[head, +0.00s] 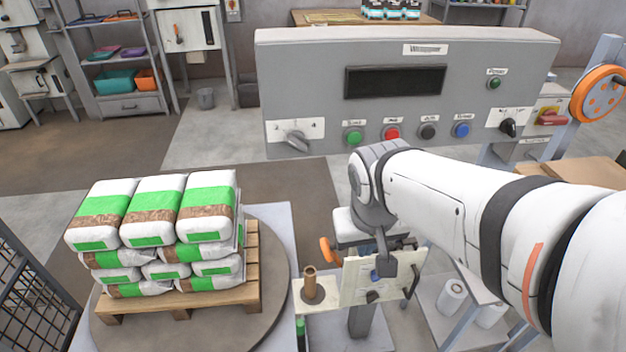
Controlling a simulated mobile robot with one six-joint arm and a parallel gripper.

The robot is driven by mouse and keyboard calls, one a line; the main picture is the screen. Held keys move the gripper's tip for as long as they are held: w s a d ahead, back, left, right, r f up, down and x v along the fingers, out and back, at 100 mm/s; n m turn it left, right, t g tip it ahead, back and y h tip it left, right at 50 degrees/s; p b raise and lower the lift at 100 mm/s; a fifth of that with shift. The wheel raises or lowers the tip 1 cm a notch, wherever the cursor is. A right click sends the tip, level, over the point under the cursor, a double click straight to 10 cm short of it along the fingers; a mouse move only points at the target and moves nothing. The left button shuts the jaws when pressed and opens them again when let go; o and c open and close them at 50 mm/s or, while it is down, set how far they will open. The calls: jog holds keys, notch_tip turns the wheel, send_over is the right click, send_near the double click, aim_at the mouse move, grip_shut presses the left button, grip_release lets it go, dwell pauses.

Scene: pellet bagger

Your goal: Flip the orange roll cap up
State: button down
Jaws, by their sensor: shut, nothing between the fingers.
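A small orange piece (327,250), which looks like the orange roll cap, stands tilted at the left end of the grey unit below the control panel. Its hinge and lower end are hard to make out. My gripper (386,268) points down in front of a pale plate (356,283), to the right of the orange piece and apart from it. Its grey fingers are shut with nothing between them. My wrist and arm hide part of the unit behind.
A wide grey control panel (300,60) with buttons and knobs spans the back. A pallet (180,300) stacked with white-and-green bags stands at left. A brown core (310,281) stands upright near the orange piece. A large orange wheel (598,96) is at far right.

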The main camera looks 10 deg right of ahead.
jog(key=w+f+t+h+b, duration=0.1)
jog(key=w+f+h+b, duration=0.1)
jog(key=w+f+b, duration=1.1)
jog(key=n+t+h+b, duration=0.1)
jog(key=n+t+b, duration=0.1)
jog(key=b, duration=0.4)
send_near(333, 246)
jog(key=b+x, duration=0.2)
jog(key=x, duration=0.4)
jog(key=shift+s, duration=0.1)
